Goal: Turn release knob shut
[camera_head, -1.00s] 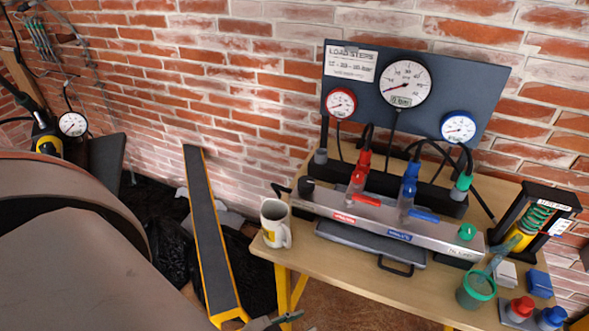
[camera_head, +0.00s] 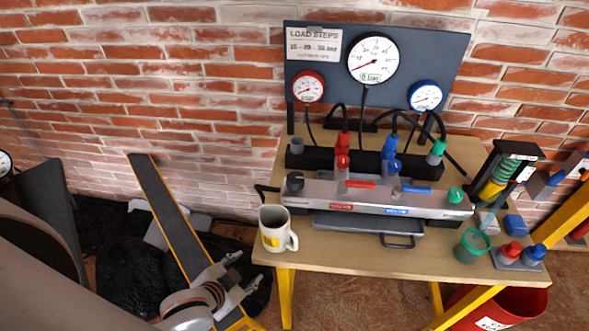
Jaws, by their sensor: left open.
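A grey metal manifold block (camera_head: 322,197) lies along the table. It has a black knob (camera_head: 295,182) at its left end and a green knob (camera_head: 456,195) at its right end. I cannot read which is the release knob, nor tell how far either is turned. A red lever (camera_head: 360,184) and a blue lever (camera_head: 417,189) lie across the block. My left gripper (camera_head: 243,272) is open and empty, low and left of the table, apart from the knobs. My right gripper is out of view.
A white mug (camera_head: 273,230) stands on the wooden table (camera_head: 330,254) near its left edge. A gauge panel (camera_head: 448,57) stands behind the block. A red bucket (camera_head: 500,306) is below.

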